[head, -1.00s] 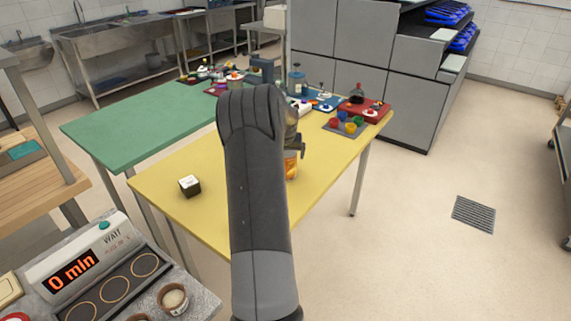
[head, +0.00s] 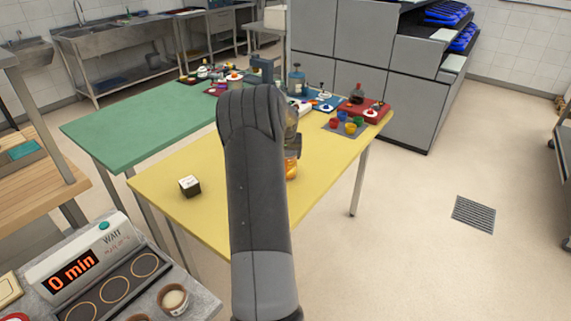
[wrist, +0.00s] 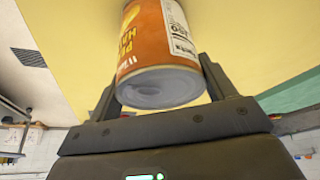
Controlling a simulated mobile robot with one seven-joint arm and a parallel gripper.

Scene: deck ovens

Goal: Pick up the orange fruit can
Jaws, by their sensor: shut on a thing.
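The orange fruit can (wrist: 158,50) fills the upper middle of the wrist view, with its orange label, a white panel and its grey metal end facing the camera. My gripper (wrist: 160,95) has one finger on each side of the can and is shut on it. In the head view the can (head: 291,168) shows only as an orange patch beside my arm, over the yellow table (head: 220,215). My arm hides the rest of it. I cannot tell from these frames whether it touches the table.
A small black-and-white cube (head: 189,186) sits on the yellow table's left part. Coloured cups (head: 350,127) and a red tray (head: 366,112) stand at its far right. A green table (head: 130,128) adjoins behind. The table's front middle is clear.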

